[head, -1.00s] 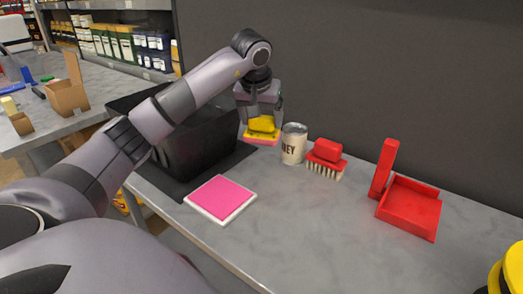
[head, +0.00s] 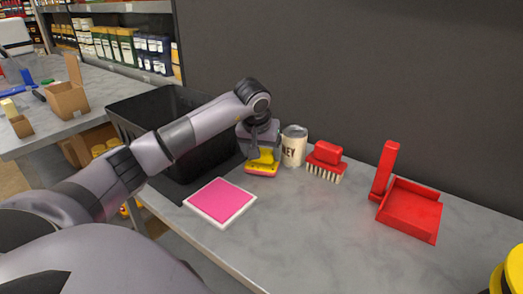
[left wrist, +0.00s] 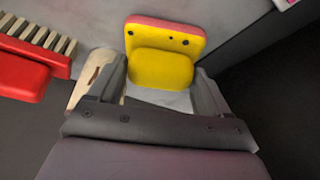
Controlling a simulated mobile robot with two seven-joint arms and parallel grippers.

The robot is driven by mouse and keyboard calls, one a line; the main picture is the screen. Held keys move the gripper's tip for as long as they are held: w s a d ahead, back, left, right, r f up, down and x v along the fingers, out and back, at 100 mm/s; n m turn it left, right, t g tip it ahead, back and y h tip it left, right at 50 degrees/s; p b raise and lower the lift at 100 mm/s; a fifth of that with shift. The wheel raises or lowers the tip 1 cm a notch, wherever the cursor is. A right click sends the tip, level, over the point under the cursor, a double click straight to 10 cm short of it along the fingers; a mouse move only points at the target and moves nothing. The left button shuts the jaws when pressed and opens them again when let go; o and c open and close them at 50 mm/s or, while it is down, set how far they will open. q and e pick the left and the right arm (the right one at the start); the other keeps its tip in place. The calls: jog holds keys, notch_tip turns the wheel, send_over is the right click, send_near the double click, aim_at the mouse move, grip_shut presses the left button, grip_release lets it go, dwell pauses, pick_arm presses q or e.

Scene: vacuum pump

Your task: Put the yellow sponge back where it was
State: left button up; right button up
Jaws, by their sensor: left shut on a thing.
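The yellow sponge (head: 262,163) has a pink layer on its underside and a raised yellow grip on top. My left gripper (head: 262,150) points down and is shut on that grip. The sponge is at or just above the grey table, left of the can; I cannot tell whether it touches. The left wrist view shows the sponge (left wrist: 164,40) between the two fingers of my left gripper (left wrist: 160,86). A pink square pad with a white border (head: 220,201) lies on the table in front of the sponge, with nothing on it. My right gripper is not in view.
A light can (head: 293,147) stands close right of the sponge, then a red brush (head: 326,160) and a red dustpan (head: 410,210). A black crate (head: 150,110) is behind my left arm. The table's front middle (head: 310,230) is clear.

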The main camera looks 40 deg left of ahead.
pick_arm(q)
jog(key=shift+f, duration=0.15)
jog(key=o, duration=0.9)
jog(key=shift+c, duration=0.2)
jog(key=v, duration=1.2)
